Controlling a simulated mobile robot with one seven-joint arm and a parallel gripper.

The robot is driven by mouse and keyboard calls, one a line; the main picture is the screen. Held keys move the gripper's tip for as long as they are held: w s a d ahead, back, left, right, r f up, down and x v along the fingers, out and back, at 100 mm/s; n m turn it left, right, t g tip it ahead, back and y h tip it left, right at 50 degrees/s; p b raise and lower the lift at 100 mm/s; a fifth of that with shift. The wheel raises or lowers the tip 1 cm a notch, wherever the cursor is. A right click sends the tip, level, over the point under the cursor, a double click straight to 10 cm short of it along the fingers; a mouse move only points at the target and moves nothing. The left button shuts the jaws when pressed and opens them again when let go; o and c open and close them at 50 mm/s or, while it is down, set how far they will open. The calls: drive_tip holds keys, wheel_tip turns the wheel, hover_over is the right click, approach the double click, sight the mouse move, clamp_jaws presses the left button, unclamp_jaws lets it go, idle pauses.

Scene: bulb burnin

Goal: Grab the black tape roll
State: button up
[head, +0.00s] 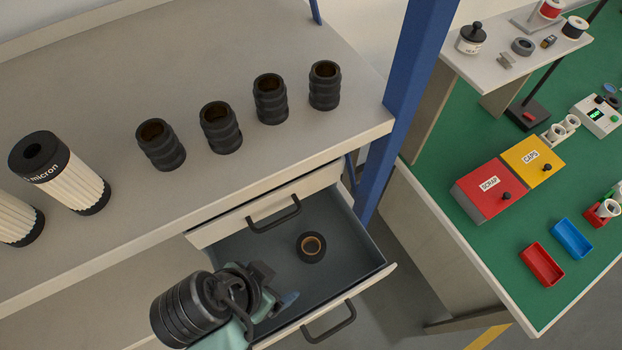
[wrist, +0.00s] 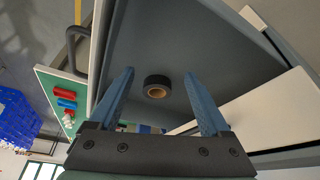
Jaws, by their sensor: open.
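The black tape roll (head: 311,247) lies flat in the open drawer (head: 350,262), with its tan core showing. In the wrist view the tape roll (wrist: 157,87) appears between and beyond my two blue fingers. My gripper (head: 290,300) is open and empty, at the left front part of the drawer in the head view. It is apart from the roll, which sits to its upper right there. The wrist view also shows my gripper (wrist: 160,88) with its fingers spread wide.
The drawer's walls and front with its handle (head: 330,322) surround the roll. A closed drawer (head: 262,205) sits above. Several black ribbed cups (head: 220,127) and white filters (head: 60,172) stand on the shelf. A blue post (head: 405,100) rises at the right. The drawer floor around the roll is clear.

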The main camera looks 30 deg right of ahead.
drive_tip(key=p, duration=0.2)
hover_over(311, 247)
drive_tip(key=s+a, duration=0.1)
drive_tip(key=a, duration=0.2)
drive_tip(key=shift+d+r, duration=0.15)
drive_tip(key=shift+d+p+x, duration=0.2)
drive_tip(key=shift+p+x, duration=0.3)
drive_tip(key=shift+x, duration=2.25)
drive_tip(key=shift+w+r, duration=0.1)
drive_tip(key=shift+r, duration=0.05)
drive_tip(key=c, duration=1)
